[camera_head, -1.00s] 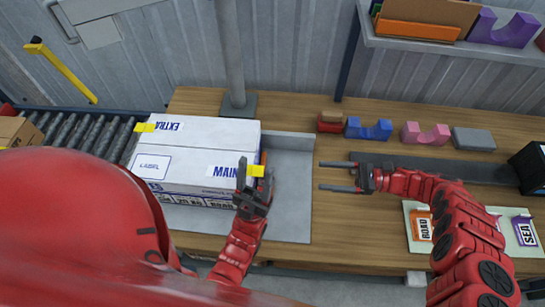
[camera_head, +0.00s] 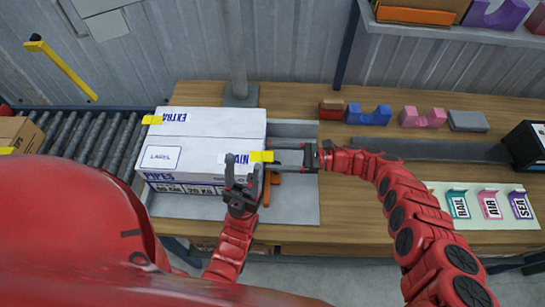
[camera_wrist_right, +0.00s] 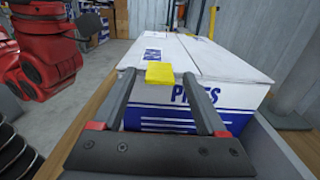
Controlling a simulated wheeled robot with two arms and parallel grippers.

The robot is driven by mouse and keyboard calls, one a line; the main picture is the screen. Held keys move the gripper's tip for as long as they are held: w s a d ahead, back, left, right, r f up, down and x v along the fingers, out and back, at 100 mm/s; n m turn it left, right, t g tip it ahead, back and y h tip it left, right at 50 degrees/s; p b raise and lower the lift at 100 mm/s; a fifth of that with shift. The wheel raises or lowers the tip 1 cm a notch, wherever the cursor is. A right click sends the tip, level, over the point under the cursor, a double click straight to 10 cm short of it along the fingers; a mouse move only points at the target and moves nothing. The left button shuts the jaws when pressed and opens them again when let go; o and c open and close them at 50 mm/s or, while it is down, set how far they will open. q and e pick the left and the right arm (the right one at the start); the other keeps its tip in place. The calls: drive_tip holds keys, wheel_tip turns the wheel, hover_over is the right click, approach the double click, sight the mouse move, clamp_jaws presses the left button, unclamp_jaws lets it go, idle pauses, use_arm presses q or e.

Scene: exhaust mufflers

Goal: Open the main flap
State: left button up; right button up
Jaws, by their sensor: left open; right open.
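A white box (camera_head: 195,142) marked PIPES stands on a grey tray (camera_head: 300,205) with its top flaps closed. The flap marked MAIN (camera_head: 236,160) is on the near side of the top, with a yellow tab (camera_head: 262,156) at its right edge. My right gripper (camera_head: 275,158) is open at the box's right side, its fingers pointing left beside the tab. In the right wrist view the yellow tab (camera_wrist_right: 160,73) lies between the fingertips; I cannot tell whether they touch it. My left gripper (camera_head: 242,182) is open in front of the box's near right corner, its fingers pointing up.
The EXTRA flap's yellow tab (camera_head: 152,120) is at the far left. A roller conveyor (camera_head: 95,135) lies left. Coloured cradles (camera_head: 370,115) stand at the table's back. Label cards (camera_head: 490,205) lie at the right. A metal post (camera_head: 239,60) rises behind the box.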

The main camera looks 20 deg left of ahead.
clamp_jaws()
idle(0.4)
idle(1.0)
